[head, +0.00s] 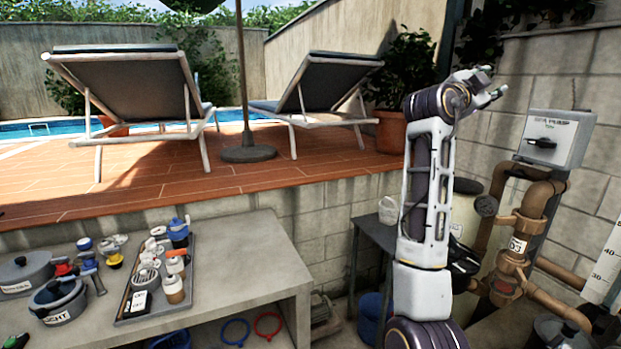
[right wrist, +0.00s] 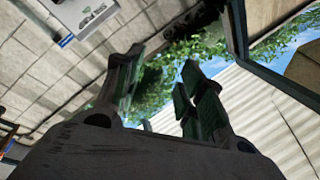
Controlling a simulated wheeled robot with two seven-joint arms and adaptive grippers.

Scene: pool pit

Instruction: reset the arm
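My right arm rises upright through the right half of the head view, bent at the top. Its gripper (head: 494,80) is high in front of the block wall, with its two fingers apart and nothing between them. In the right wrist view the same gripper (right wrist: 158,82) shows its fingers spread, with only leaves, wall and sky beyond. My left arm and left gripper cannot be made out in the head view.
A grey control box (head: 556,138) and brown pipes (head: 515,250) stand close right of my right arm. A dark side table (head: 375,232) is left of it. A concrete bench (head: 262,262) holds a tray (head: 190,284) of small items and pots (head: 58,301). Loungers (head: 128,82) stand on the deck.

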